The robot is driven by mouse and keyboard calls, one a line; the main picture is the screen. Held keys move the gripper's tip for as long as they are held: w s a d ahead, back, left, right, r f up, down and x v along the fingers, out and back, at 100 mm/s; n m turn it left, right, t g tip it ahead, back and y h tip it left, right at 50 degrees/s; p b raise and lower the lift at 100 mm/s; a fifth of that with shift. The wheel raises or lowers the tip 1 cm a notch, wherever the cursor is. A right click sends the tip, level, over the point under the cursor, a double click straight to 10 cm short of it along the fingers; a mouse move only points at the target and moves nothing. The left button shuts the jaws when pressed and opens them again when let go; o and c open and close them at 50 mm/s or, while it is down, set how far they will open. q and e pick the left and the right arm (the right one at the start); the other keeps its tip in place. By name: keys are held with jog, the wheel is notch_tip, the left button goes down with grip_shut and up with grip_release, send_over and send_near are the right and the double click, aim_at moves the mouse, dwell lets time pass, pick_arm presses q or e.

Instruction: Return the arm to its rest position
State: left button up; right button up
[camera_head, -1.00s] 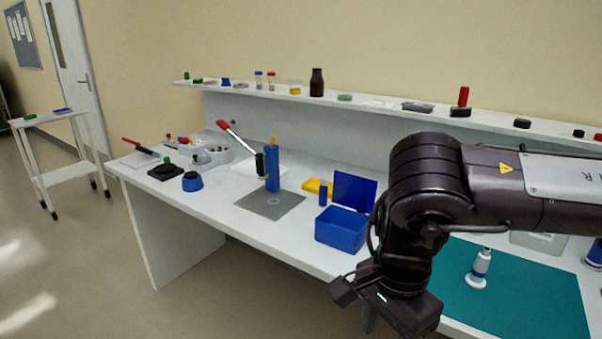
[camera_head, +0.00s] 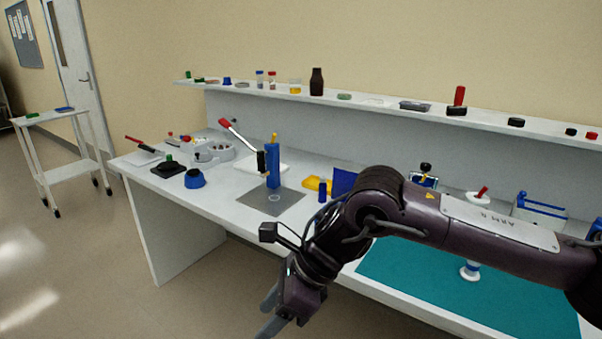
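My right arm (camera_head: 430,212) comes in from the right and reaches across the front of the bench. Its gripper (camera_head: 268,315) hangs low in front of the bench's front edge, over the floor. The two fingers point down and left and stand apart, with nothing seen between them. The forearm hides most of the blue box; part of its raised blue lid (camera_head: 343,182) shows above the arm. My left gripper is not in view.
A shelf (camera_head: 370,103) runs behind.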

jog(key=w+a+f+m+t+y+p, duration=0.1)
jog(key=w+a+f+m+t+y, duration=0.2)
jog(key=w+m, duration=0.4)
jog(key=w+a+f+m+t+y, duration=0.1)
jog(key=w+a+f+m+y, duration=0.15)
jog(key=w+f+m, duration=0.55)
jog(key=s+d+f+m+t+h, duration=0.1)
jog(key=d+f+m+t+h, duration=0.1)
jog(key=d+f+m, duration=0.45)
jog(key=s+d+f+m+t+h+p, duration=0.1)
jog(key=d+f+m, duration=0.2)
jog(key=f+m, duration=0.55)
jog(key=s+d+f+m+t+h, duration=0.2)
jog(key=d+f+m, duration=0.25)
jog(key=f, duration=0.45)
jog(key=s+d+f+m+g+h, duration=0.1)
jog(key=s+d+f+m+h, duration=0.1)
jog(key=s+d+f+m, duration=0.6)
jog(key=s+d+f+m+g+h, duration=0.2)
jog(key=s+d+f+m+h, duration=0.15)
jog(key=s+f, duration=0.95)
jog(key=s+d+f+m+g+h, duration=0.1)
jog(key=s+d+f+m+g, duration=0.1)
jog(key=s, duration=1.1)
jog(key=s+d+f+m+g+h, duration=0.1)
jog(key=s+d+f, duration=0.4)
jog(key=s, duration=0.8)
jog(key=shift+d+f+m+g+p, duration=0.2)
jog(key=shift+d+m+g+p, duration=0.35)
jog(key=shift+m, duration=0.55)
